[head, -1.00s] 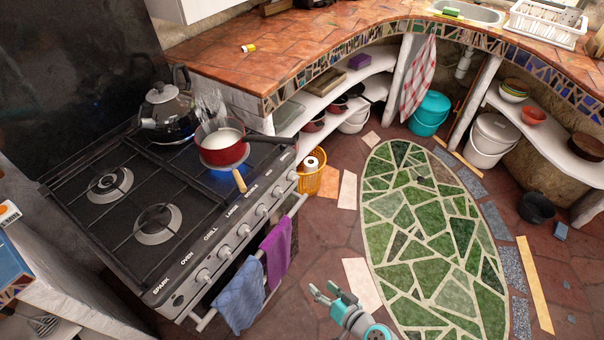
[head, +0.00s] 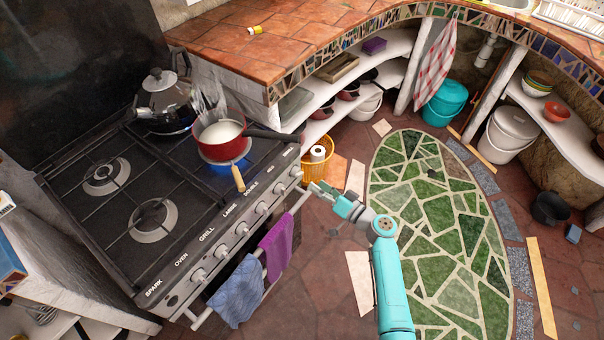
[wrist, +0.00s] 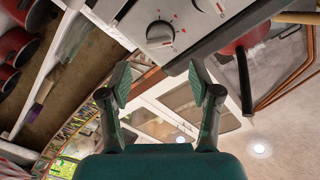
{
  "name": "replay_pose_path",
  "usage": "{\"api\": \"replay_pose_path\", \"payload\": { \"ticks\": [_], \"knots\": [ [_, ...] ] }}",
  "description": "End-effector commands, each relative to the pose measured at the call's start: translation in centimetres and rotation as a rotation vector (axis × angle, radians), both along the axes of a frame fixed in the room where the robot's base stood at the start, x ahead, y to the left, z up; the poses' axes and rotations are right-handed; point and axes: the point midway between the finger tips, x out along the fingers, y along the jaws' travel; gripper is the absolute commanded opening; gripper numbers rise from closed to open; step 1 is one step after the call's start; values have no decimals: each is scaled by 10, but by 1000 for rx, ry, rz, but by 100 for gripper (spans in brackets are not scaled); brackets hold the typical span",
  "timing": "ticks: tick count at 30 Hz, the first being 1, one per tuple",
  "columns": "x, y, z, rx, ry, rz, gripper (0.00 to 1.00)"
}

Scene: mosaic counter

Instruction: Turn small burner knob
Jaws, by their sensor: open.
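The stove's front panel (head: 232,240) carries a row of pale knobs with labels above them. The labels at the far right end are too small to read, so I cannot tell for sure which knob is the small burner's. The far-right knob (head: 296,172) is nearest my gripper (head: 320,190), which is to the right of the panel and apart from it. In the wrist view, a knob with red marks around it (wrist: 160,34) lies beyond my gripper (wrist: 160,84), and a second knob is cut by the top edge. My gripper is open, with nothing between its fingers.
A red saucepan (head: 220,150) of white liquid stands over a blue glow, its dark handle jutting over the panel's right end. A wooden handle (head: 238,178) juts over the front. Towels (head: 277,248) hang on the rail. A yellow basket (head: 318,172) stands beside the stove.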

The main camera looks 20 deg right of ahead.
Motion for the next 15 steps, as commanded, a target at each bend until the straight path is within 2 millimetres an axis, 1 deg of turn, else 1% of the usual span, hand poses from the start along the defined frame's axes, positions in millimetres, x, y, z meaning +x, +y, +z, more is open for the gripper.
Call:
{"api": "replay_pose_path", "payload": {
  "ticks": [1, 6, 10, 15],
  "knots": [
    [9, 6, 1, 0, 0, 4, 63],
    [35, 21, 0, -1, 0, 2, 63],
    [50, 30, 0, -1, 0, 1, 63],
    [62, 37, 0, 0, 2, 0, 63]
  ]
}}
